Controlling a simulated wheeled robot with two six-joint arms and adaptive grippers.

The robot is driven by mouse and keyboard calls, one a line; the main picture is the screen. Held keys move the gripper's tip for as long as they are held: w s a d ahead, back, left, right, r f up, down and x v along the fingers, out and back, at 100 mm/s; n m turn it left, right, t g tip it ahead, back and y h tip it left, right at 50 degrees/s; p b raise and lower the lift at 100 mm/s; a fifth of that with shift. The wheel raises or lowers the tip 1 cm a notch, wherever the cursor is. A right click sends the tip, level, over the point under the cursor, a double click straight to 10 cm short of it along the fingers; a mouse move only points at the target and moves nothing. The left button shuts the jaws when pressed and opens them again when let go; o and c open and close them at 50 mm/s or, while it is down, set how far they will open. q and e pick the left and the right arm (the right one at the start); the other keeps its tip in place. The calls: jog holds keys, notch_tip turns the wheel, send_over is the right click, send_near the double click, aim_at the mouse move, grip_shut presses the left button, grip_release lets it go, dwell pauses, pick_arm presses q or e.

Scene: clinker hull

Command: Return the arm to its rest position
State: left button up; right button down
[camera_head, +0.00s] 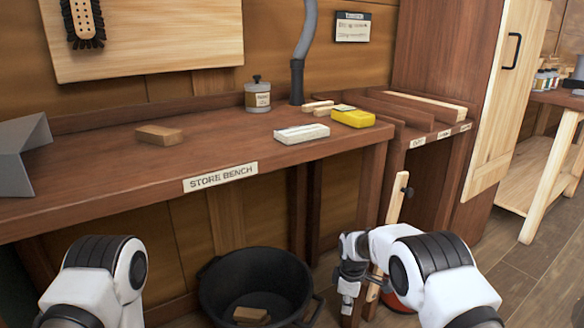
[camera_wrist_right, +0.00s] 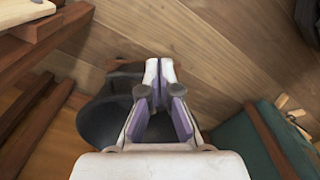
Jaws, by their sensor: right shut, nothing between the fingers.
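My right arm comes in from the lower right of the head view. Its gripper (camera_head: 347,298) hangs below the bench front, just right of the black tub. In the right wrist view the two fingers of my right gripper (camera_wrist_right: 159,70) meet at their tips with nothing between them. They show above the floor and beside the tub (camera_wrist_right: 95,125). Of my left arm only a white and black link shows at the lower left of the head view; its gripper is out of the picture.
The store bench (camera_head: 95,205) bears a wooden block (camera_head: 158,134), a tin (camera_head: 257,97), a pale block (camera_head: 301,133) and a yellow box (camera_head: 352,117). The black tub (camera_head: 212,300) on the floor holds a block (camera_head: 251,315). Floor at the right (camera_head: 515,255) is clear.

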pick_arm(q)
notch_tip(320, 180, up, 32)
jog(key=p, duration=3.1)
jog(key=shift+r, duration=0.25)
pick_arm(e)
jog(key=s+d+r+m, duration=0.3)
jog(key=s+r, duration=0.4)
jog(key=s, duration=0.7)
jog(key=s+d+r+m, duration=0.4)
jog(key=s+r+m, duration=0.2)
jog(key=s, duration=0.8)
jog(key=s+d+r+m, duration=0.3)
jog(key=s+r, duration=0.6)
jog(key=s, duration=0.6)
jog(key=shift+d+r+m, duration=0.2)
jog(key=shift+r+m, duration=0.15)
jog(key=shift+m, duration=0.75)
